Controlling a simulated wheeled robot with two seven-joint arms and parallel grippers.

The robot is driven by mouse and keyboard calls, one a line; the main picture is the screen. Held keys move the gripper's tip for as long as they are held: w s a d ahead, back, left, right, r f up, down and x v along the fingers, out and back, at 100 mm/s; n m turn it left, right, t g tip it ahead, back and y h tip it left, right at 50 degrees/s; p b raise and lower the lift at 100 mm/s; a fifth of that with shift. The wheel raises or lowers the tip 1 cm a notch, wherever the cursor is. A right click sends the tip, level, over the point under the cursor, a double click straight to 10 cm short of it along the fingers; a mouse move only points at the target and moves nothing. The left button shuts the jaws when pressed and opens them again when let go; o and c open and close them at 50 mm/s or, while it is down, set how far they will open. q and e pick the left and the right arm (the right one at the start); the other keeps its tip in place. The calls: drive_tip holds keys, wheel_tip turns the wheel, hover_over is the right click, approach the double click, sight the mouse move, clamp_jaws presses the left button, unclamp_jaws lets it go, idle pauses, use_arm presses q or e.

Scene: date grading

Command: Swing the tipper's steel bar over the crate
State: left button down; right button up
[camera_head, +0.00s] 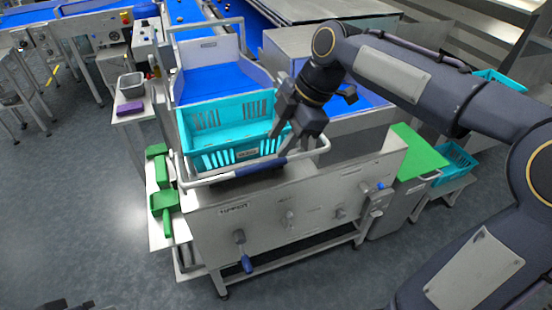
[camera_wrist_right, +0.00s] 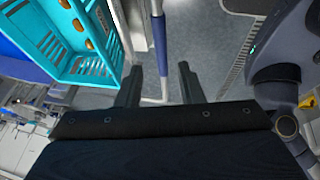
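The turquoise crate (camera_head: 205,161) sits on the tipper (camera_head: 210,222), with its near side facing me. The tipper's steel bar (camera_head: 311,153), with a blue sleeve (camera_head: 262,167), runs low along the crate's near side. My right gripper (camera_head: 283,128) is at the crate's near right corner, above the bar. In the right wrist view my right gripper (camera_wrist_right: 160,70) has its fingers wide apart; the bar's blue sleeve (camera_wrist_right: 160,45) shows in the gap, touching neither finger. Small brown dates (camera_wrist_right: 78,25) show through the crate. Dark parts at the bottom left edge may be my left gripper (camera_head: 68,304), mostly cut off.
Green scoops (camera_head: 163,203) lie on a side shelf left of the tipper. A blue-handled lever (camera_head: 246,262) is on the tipper's front. A green-topped stand (camera_head: 418,150) and another turquoise crate (camera_head: 455,160) are at the right. Open floor lies at the front left.

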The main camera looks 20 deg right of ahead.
sight(264, 165)
drive_tip(key=x, duration=0.6)
drive_tip(key=shift+a+f, duration=0.2)
drive_tip(key=shift+f, duration=0.15)
clamp_jaws()
